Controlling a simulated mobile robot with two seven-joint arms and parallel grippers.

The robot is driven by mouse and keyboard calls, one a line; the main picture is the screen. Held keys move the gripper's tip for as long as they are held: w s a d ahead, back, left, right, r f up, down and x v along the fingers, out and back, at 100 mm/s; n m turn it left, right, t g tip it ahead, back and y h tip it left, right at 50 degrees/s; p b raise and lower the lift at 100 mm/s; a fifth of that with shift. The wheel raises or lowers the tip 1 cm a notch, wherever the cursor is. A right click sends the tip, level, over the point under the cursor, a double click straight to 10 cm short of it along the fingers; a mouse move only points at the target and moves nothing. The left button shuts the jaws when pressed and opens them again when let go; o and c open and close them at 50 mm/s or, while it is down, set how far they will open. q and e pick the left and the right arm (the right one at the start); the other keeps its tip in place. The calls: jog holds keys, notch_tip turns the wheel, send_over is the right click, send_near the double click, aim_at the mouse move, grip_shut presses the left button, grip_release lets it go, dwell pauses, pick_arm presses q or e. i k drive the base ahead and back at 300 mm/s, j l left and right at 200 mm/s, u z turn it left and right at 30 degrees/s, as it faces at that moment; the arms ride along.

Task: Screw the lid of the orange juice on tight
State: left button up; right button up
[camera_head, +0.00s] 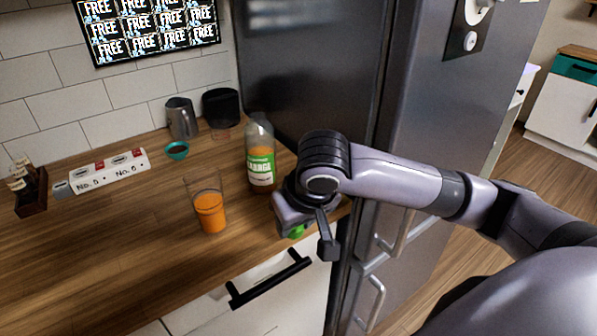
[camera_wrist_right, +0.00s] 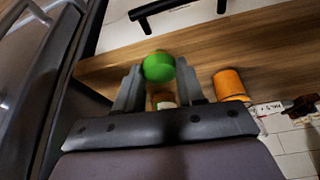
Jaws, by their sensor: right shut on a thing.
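The orange juice bottle (camera_head: 261,168) stands upright on the wooden counter near the fridge, partly full, with a green and white label. Its top shows no green lid. The green lid (camera_head: 296,231) is at my right gripper (camera_head: 296,222), low over the counter's front edge, to the right of and nearer than the bottle. In the right wrist view the lid (camera_wrist_right: 158,66) sits between the fingertips of the gripper (camera_wrist_right: 160,75), which is shut on it. A small part of what looks like the bottle (camera_wrist_right: 163,100) shows between the fingers. My left gripper is out of view.
A glass of orange juice (camera_head: 209,212) stands left of the bottle; it also shows in the wrist view (camera_wrist_right: 229,84). The fridge (camera_head: 300,70) borders the counter's right side. The front-left counter is clear.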

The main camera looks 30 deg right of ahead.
aim_at(259, 133)
jog(key=k, duration=0.9)
jog(key=z, duration=1.45)
